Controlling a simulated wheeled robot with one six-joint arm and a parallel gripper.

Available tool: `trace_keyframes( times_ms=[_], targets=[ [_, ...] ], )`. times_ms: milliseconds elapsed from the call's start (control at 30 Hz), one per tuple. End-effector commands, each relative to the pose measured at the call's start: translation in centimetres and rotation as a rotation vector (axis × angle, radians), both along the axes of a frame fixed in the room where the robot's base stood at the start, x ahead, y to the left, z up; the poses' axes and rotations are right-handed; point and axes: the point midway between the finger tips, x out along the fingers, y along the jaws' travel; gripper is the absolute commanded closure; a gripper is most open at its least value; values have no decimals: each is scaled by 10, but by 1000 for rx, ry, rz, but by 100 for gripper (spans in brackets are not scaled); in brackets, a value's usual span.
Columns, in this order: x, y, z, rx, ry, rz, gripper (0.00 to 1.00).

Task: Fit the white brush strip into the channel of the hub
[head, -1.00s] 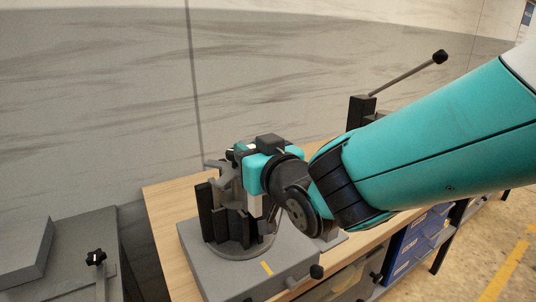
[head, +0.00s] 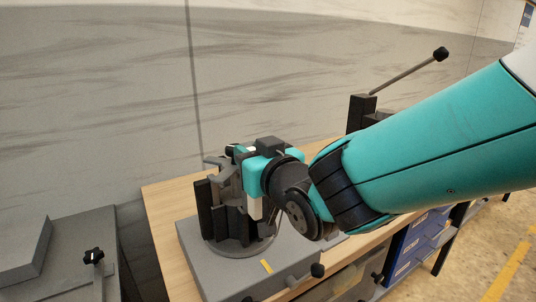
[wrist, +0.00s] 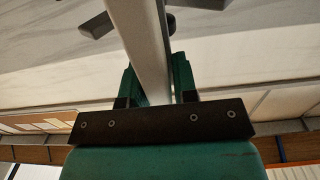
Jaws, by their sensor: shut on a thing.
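The white brush strip (wrist: 146,45) is between the two teal fingers of my gripper (wrist: 157,84) in the wrist view. My gripper is shut on it. In the head view a pale part of the strip (head: 255,207) shows below my gripper (head: 247,160), upright against the right side of the hub. The hub (head: 230,188) is grey and stands among black uprights on a round base. My gripper and wrist cover much of the hub's right side. The channel cannot be made out, so I cannot tell whether the strip is inside it.
The hub's fixture sits on a grey box (head: 215,275) with a black knob, on a wooden bench (head: 165,205). A black post with a lever (head: 408,74) stands behind my arm. A grey cabinet (head: 70,265) is at lower left; blue bins (head: 408,248) are under the bench.

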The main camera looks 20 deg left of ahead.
Motion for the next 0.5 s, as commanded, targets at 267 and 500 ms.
trace_keyframes(
  times_ms=[267, 500],
  targets=[
    [0, 0, -7, 2, -1, 0, 100],
    [0, 0, -13, 2, -1, 0, 100]
  ],
)
